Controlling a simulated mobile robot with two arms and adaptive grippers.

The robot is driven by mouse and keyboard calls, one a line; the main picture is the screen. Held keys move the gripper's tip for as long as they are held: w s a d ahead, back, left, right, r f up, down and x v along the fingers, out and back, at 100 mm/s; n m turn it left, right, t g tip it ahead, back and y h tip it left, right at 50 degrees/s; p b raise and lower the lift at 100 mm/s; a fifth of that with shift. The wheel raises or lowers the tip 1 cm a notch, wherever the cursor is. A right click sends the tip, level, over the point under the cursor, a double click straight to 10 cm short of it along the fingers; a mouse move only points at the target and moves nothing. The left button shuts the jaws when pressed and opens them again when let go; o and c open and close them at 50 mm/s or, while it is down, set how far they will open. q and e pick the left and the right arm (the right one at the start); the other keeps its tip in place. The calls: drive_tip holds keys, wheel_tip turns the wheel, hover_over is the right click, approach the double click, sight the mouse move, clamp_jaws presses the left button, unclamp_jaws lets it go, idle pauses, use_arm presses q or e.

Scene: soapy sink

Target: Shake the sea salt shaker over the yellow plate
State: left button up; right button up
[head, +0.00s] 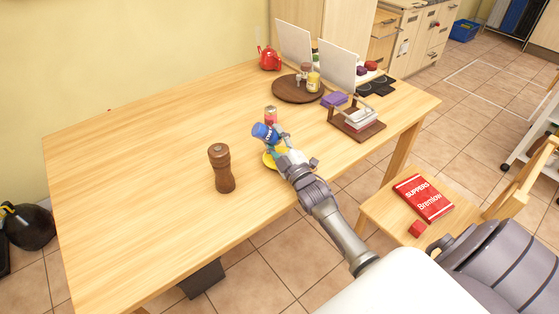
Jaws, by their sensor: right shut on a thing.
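The sea salt shaker (262,132), with a blue cap, is tilted with its cap toward the upper left. My right gripper (275,146) is shut on the shaker, and its fingers are partly hidden by the arm. The yellow plate (268,160) lies on the wooden table below the shaker. Most of the plate is hidden by my right gripper. The shaker appears above the plate, but the height is hard to tell. My left gripper is out of view.
A brown pepper mill (221,168) stands left of the plate. A small red-capped jar (271,114) stands just behind the shaker. A napkin holder (357,124) and a round brown tray (285,90) with jars are farther right and back. The table's left side is clear.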

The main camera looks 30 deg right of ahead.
drive_tip(key=shift+r+p, duration=1.55)
drive_tip(key=shift+p, duration=0.45)
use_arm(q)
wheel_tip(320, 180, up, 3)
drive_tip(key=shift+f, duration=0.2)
use_arm(e)
drive_tip(key=shift+f, duration=0.1)
wheel_tip(320, 180, down, 4)
drive_tip(key=b, duration=0.3)
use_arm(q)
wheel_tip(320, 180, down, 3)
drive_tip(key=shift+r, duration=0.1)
use_arm(e)
drive_tip(key=shift+w+r, duration=0.1)
drive_tip(key=shift+r, duration=0.1)
